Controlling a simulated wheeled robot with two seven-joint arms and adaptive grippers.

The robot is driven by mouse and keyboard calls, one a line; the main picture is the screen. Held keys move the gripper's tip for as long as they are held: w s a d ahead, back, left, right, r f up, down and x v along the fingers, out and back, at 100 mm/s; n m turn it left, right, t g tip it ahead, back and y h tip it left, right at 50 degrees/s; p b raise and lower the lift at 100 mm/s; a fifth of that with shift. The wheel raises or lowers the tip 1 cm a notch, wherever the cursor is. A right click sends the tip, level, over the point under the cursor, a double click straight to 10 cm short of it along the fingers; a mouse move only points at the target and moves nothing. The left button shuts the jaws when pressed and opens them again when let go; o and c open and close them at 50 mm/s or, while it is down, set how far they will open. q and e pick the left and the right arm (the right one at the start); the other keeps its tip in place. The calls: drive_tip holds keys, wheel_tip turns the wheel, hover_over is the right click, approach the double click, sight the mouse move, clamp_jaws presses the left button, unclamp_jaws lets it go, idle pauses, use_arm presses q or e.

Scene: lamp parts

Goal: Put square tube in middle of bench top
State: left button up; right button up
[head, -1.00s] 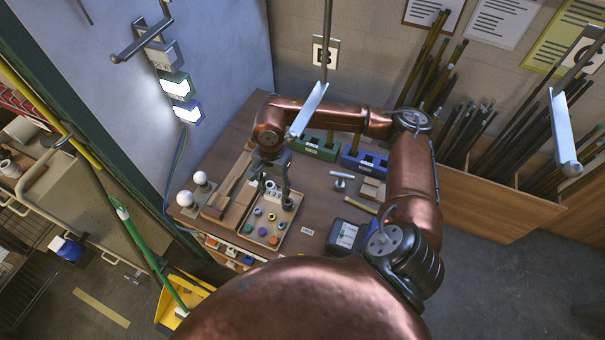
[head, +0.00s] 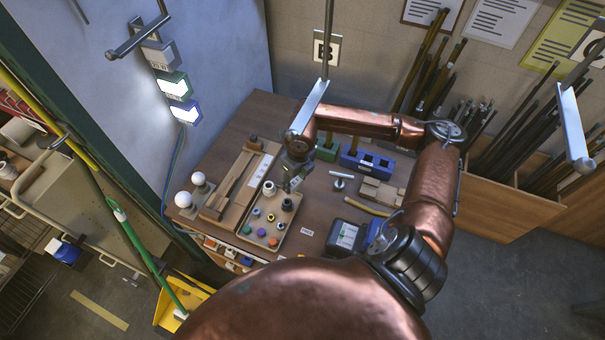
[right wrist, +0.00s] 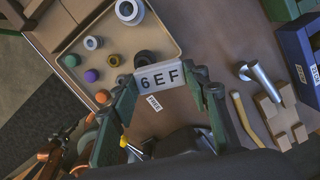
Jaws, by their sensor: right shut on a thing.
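My right gripper (head: 295,183) is shut on a pale boxy piece marked "6EF", which I take for the square tube (right wrist: 160,77). In the right wrist view its lettered face lies between the two green fingers, and its open ends do not show. The gripper holds it just right of the parts tray (head: 248,230), over the bench top (head: 322,214). The gap below it is hard to judge. My left gripper is not in view.
The tray holds several round parts. A silver T-shaped part (head: 341,180), wooden blocks (head: 380,192), a blue holder (head: 365,163) and a dark box (head: 345,236) stand to the right. White bulbs (head: 184,199) are at left. Bench around the small white label (head: 306,231) is clear.

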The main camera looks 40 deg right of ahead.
drive_tip(key=w+d+f, duration=0.2)
drive_tip(key=d+f, duration=0.1)
drive_tip(key=w+d+f, duration=0.3)
drive_tip(key=w+d+f+p, duration=0.1)
drive_tip(key=w+d+f, duration=0.1)
drive_tip(key=w+d, duration=0.1)
drive_tip(key=shift+d+f, duration=0.4)
drive_tip(key=shift+d, duration=0.15)
drive_tip(key=shift+w+d+f, duration=0.35)
drive_tip(key=shift+d+f, duration=0.05)
drive_tip(key=shift+f, duration=0.25)
wheel_tip(320, 180, down, 3)
drive_tip(key=shift+r+p, duration=0.1)
drive_tip(key=shift+p, duration=0.3)
drive_tip(key=shift+f, duration=0.25)
drive_tip(key=o, duration=1.1)
drive_tip(key=shift+o, duration=0.2)
